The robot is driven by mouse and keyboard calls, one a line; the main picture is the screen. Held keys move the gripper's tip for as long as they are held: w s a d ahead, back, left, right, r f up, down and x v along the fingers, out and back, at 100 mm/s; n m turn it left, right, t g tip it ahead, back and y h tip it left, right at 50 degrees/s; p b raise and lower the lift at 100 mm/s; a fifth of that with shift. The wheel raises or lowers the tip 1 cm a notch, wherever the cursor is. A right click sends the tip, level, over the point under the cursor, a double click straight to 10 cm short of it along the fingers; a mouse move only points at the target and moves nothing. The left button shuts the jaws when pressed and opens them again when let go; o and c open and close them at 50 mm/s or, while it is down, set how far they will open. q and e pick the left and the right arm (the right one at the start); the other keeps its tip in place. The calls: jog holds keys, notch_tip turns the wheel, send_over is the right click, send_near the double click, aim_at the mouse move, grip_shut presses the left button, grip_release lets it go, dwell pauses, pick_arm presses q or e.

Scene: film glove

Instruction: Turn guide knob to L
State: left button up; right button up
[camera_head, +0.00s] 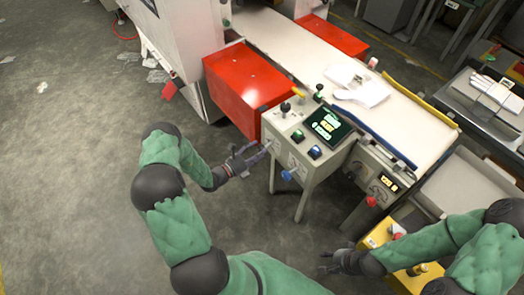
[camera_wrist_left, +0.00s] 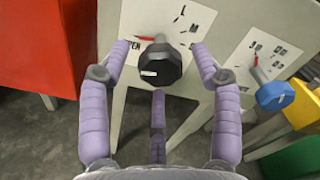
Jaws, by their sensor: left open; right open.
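The guide knob (camera_wrist_left: 160,64) is a black faceted knob on a pale front panel in the left wrist view. A dial plate with the letters L and M surrounds it. A red pointer (camera_wrist_left: 144,38) behind the knob points left, away from the L at the upper right. My left gripper (camera_wrist_left: 160,49) is open, with one lilac finger on each side of the knob; contact is not clear. In the head view my left gripper (camera_head: 250,158) is at the left of the control box. My right gripper (camera_head: 330,262) is open and empty at the lower right.
A blue knob (camera_wrist_left: 275,95) with its own scale sits right of the guide knob. The control box top holds a screen (camera_head: 328,125) and several controls. A red box (camera_head: 240,78) stands behind. A red knob (camera_head: 371,201) is further right.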

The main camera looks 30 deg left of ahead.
aim_at(266, 146)
pick_arm(q)
jog(key=shift+x, duration=1.2)
jog(key=c, duration=1.2)
jog(key=shift+o, duration=0.2)
